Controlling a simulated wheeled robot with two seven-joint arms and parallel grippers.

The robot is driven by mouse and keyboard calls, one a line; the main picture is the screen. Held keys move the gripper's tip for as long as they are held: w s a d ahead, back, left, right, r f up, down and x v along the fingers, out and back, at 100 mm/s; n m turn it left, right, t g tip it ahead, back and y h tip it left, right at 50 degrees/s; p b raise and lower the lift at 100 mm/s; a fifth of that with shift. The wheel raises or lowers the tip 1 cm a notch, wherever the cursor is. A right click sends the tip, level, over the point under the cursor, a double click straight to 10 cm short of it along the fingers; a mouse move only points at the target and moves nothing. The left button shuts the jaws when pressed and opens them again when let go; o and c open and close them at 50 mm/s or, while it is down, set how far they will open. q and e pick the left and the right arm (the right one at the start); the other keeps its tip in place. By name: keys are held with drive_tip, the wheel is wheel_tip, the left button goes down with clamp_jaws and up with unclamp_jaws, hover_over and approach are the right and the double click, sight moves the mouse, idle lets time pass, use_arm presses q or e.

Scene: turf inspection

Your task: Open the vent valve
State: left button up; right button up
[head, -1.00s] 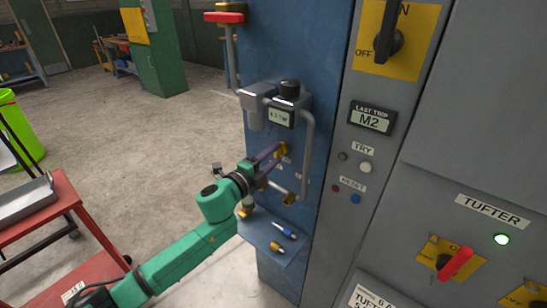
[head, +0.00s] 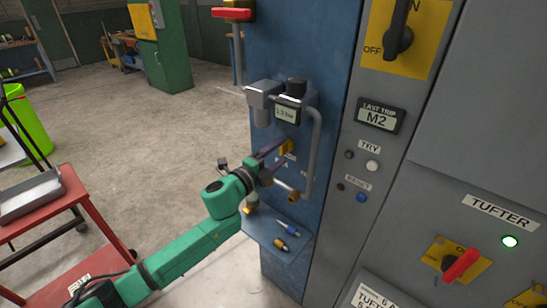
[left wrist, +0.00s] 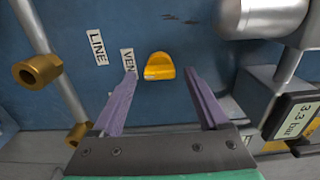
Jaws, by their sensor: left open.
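The vent valve's yellow handle (head: 287,147) is on the blue panel, below the regulator. In the left wrist view the handle (left wrist: 160,66) shows as a rounded yellow tab beside a partly covered label reading "VEN". My left gripper (head: 281,149) faces the panel with its purple fingers spread. In the left wrist view the fingertips (left wrist: 160,74) lie on either side of the handle, with visible gaps to it. The regulator's display (left wrist: 296,120) reads 3.3 bar. My right gripper is not in view.
A grey pipe (head: 316,150) runs down right of the valve. A small blue shelf (head: 262,236) below holds loose couplings. A grey control cabinet (head: 450,150) stands to the right. A red cart (head: 75,190) is at the left; open floor lies beyond it.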

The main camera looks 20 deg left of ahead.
use_arm(q)
drive_tip(key=b+v, duration=0.3)
drive_tip(key=v, duration=1.1)
drive_tip(key=shift+s+b, duration=0.2)
drive_tip(key=shift+b, duration=0.15)
drive_tip(key=shift+f, duration=0.1)
